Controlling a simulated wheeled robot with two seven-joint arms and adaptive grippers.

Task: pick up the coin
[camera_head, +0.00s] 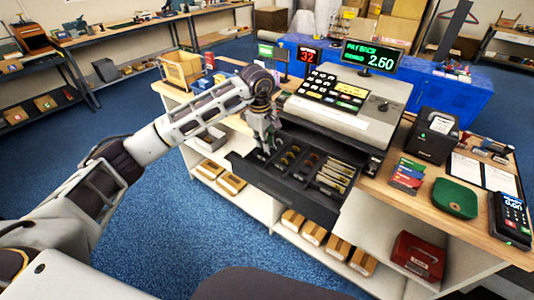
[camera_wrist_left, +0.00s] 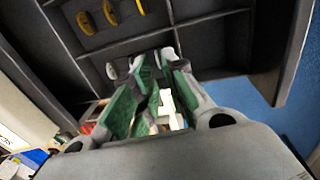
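The open cash drawer (camera_head: 262,178) below the register holds coins in dark compartments. Several gold coins (camera_head: 289,157) lie in the drawer, and gold coins show at the top of the left wrist view (camera_wrist_left: 86,23). A silver-looking coin (camera_wrist_left: 110,71) lies in a compartment just left of my left fingertips. Which coin is the task's coin, I cannot tell. My left gripper (camera_head: 266,150) points down over the drawer's left part. In the wrist view its fingertips (camera_wrist_left: 154,59) are a little apart, with no coin visible between them. My right gripper is not in view.
The cash register (camera_head: 345,105) stands behind the drawer. Banknotes (camera_head: 334,177) fill the drawer's right compartments. A card terminal (camera_head: 511,218), a green tray (camera_head: 455,198) and a black printer (camera_head: 432,135) stand on the counter at right. Drawer walls and dividers surround the fingertips.

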